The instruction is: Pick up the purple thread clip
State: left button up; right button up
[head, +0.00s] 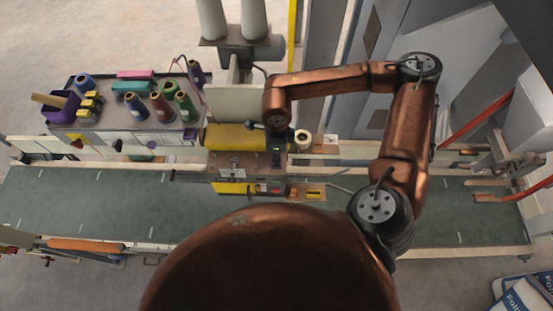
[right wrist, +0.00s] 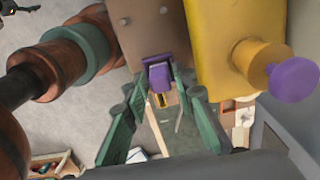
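In the right wrist view the purple thread clip (right wrist: 158,76) sits at the edge of a brown plate, with a small yellow part just below it. My right gripper (right wrist: 156,80) has its green fingers spread, one on each side of the clip near the tips. I cannot tell whether either finger touches it. In the head view my right arm reaches to the machine head, and its own links hide the gripper and the clip. My left gripper is not in view.
A yellow machine body (right wrist: 215,45) with a purple knob (right wrist: 293,80) stands close on the right in the wrist view. In the head view a shelf (head: 100,138) holds several thread spools and a purple cup (head: 60,108). The green conveyor belt (head: 90,198) is bare at left.

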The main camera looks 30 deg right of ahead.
jog(key=shift+w, duration=0.15)
jog(key=shift+c, duration=1.2)
grip_shut()
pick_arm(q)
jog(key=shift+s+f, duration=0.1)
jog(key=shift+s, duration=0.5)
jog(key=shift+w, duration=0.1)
